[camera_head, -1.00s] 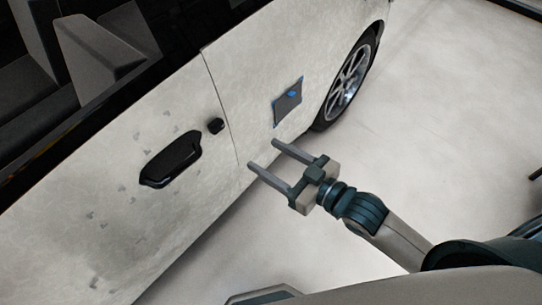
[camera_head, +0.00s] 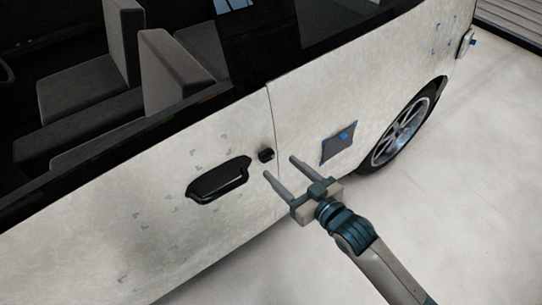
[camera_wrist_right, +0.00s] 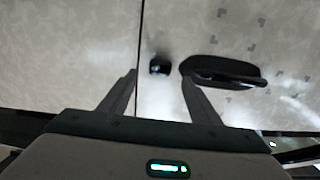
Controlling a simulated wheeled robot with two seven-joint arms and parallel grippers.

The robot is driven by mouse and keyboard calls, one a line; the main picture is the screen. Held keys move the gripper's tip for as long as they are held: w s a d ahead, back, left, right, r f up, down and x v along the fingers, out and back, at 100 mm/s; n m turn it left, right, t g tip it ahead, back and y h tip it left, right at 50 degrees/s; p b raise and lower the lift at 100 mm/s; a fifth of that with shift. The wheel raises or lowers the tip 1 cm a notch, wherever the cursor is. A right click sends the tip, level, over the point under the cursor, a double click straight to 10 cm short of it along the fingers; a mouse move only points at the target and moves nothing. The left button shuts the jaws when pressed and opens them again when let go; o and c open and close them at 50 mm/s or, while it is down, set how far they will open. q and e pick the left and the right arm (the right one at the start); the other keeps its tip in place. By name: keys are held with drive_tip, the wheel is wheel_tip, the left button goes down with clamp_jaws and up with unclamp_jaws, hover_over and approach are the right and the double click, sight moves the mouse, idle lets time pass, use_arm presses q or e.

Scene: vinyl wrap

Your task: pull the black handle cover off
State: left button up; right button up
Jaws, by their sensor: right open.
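The black handle cover (camera_head: 266,155) is a small dark block on the pale car door, beside the door seam and right of the long black door handle (camera_head: 217,181). In the right wrist view the cover (camera_wrist_right: 160,66) shows between my fingertips, with the handle (camera_wrist_right: 225,73) to its right. My right gripper (camera_head: 280,167) is open and empty, its two fingers pointing at the door just short of the cover. It also shows in the right wrist view (camera_wrist_right: 160,75). Whether a finger touches the door I cannot tell. My left gripper is out of view.
A grey square patch with a blue tab (camera_head: 338,143) is on the panel right of the seam. The rear wheel (camera_head: 402,133) is further right. Dark windows and seats are above. The pale floor (camera_head: 460,200) at the right is clear.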

sight(269, 158)
drive_tip(key=x, duration=0.5)
drive_tip(key=shift+w+a+p, duration=0.25)
drive_tip(key=shift+p, duration=0.15)
drive_tip(key=shift+w+a+f, duration=0.15)
drive_tip(key=shift+w+a, duration=0.05)
drive_tip(key=shift+w, duration=0.1)
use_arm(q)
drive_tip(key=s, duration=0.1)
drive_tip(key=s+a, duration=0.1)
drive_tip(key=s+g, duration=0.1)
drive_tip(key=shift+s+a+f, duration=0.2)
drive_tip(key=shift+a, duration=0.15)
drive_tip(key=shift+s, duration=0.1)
use_arm(e)
drive_tip(key=c, duration=1.3)
use_arm(q)
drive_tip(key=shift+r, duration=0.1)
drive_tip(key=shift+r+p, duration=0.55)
drive_tip(key=shift+p, duration=0.15)
use_arm(e)
drive_tip(key=shift+v, duration=0.75)
